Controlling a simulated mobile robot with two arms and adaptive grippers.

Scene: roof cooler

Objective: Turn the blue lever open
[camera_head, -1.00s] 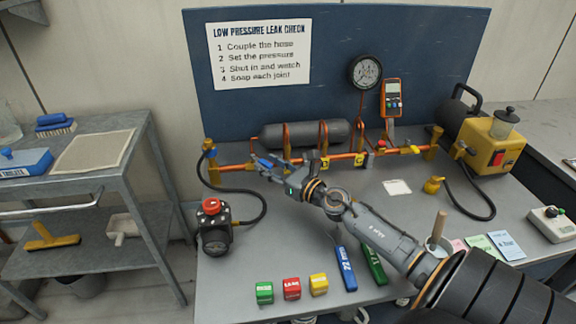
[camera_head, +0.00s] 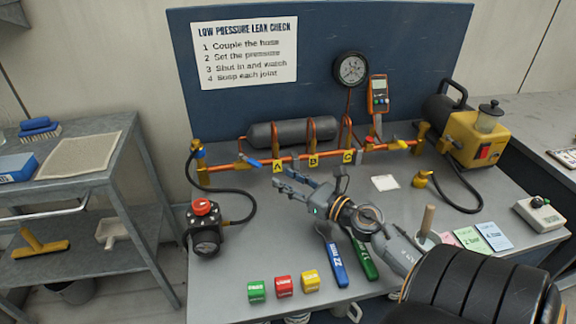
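The blue lever (camera_head: 250,162) sits on the left part of the orange pipe run, left of tag A. It slants down to the right, at an angle to the pipe. My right gripper (camera_head: 282,180) is in front of the pipe, to the right of and nearer than the lever. Its fingers point left and are spread apart with nothing between them. It appears clear of the lever. My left gripper is not in view.
A grey cylinder (camera_head: 290,133) lies behind the pipe. A black hose runs from the pipe's left end to a regulator with a red knob (camera_head: 203,208). Coloured blocks (camera_head: 283,286) and two wrenches (camera_head: 335,264) lie at the front.

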